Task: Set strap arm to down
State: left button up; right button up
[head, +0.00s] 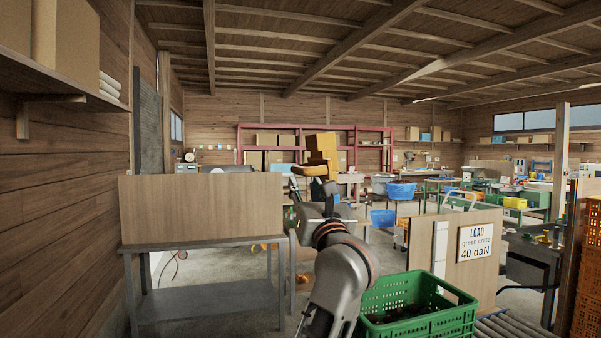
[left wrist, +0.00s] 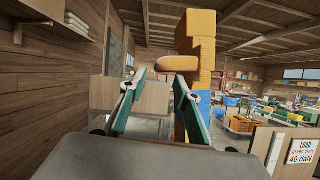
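The strapping machine's orange column (head: 322,148) stands beyond my left arm in the head view. It also shows in the left wrist view (left wrist: 196,35). Its strap arm (head: 307,170) sticks out to the left, about level, with a rounded end. In the left wrist view the strap arm (left wrist: 177,63) is just above and beyond the fingertips. My left gripper (left wrist: 154,90) is open, its two teal fingers apart with nothing between them. In the head view the left gripper (head: 316,195) is partly hidden by its own wrist. My right gripper is not in view.
A green crate (head: 420,312) with dark contents stands at the front right. Behind it is a wooden panel with a sign (head: 477,243) reading "LOAD green crate 40 daN". A grey table (head: 205,290) with a wooden panel stands left. Orange crates (head: 588,270) are stacked far right.

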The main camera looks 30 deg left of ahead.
aim_at(299, 170)
pick_arm(q)
jog(key=p+x, duration=0.1)
jog(key=x, duration=0.7)
jog(key=shift+d, duration=0.1)
grip_shut()
